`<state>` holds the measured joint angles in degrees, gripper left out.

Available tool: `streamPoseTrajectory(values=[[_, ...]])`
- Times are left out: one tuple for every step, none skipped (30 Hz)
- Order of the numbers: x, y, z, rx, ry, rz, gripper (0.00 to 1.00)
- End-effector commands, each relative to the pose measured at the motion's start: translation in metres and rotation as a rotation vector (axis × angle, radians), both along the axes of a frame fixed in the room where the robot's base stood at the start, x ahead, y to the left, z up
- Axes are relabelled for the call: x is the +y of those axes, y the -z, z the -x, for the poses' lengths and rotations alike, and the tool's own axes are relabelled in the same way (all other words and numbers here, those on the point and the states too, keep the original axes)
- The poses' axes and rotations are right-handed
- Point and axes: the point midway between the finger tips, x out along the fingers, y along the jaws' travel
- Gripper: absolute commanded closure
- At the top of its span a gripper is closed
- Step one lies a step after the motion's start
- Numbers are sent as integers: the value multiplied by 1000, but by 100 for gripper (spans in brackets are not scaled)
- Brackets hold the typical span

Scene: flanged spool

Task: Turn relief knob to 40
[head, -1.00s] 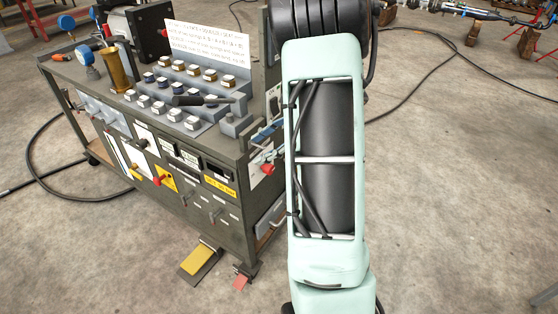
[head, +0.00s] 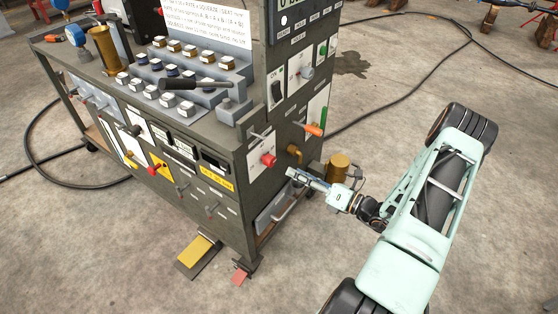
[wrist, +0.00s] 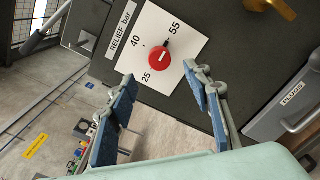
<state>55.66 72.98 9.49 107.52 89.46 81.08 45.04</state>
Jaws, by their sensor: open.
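The relief knob (wrist: 157,55) is round and red, on a white plate (wrist: 187,30) labelled "RELIEF bar" with marks 25, 40 and 55. A dark tick shows between the knob and 55. A light line shows on the knob's face, but I cannot tell exactly which mark it points to. In the head view the red knob (head: 268,160) is on the cart's side panel. My gripper (wrist: 160,76) is open and empty, its blue-padded fingers spread below the knob in the wrist view, apart from it. In the head view my gripper (head: 292,174) is right of and below the knob.
A drawer labelled "PLUGS" (wrist: 290,115) is at right in the wrist view. A brass cylinder (head: 338,166) stands behind my gripper. Floor to the right is mostly open.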

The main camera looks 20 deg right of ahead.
Motion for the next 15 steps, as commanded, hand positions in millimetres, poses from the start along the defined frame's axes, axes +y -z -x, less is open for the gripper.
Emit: streamPoseTrajectory(values=[[5,0,-4,-1,-4,-1,55],[8,-1,-7,-1,-5,0,55],[11,-1,-12,-1,-5,0,55],[15,-1,-16,-2,-6,0,55],[19,-1,-21,-2,-7,1,55],[23,0,-27,-2,-7,2,55],[27,0,-32,-1,-8,3,55],[31,0,-36,-1,-8,3,55],[36,0,-42,-2,-7,2,55],[39,0,-47,-1,-8,3,55],[43,0,-51,-1,-8,3,55],[46,0,-56,-1,-7,3,55],[49,0,-60,-1,-8,4,55],[52,0,-64,-1,-6,4,55],[55,0,-68,-1,-6,4,55]])
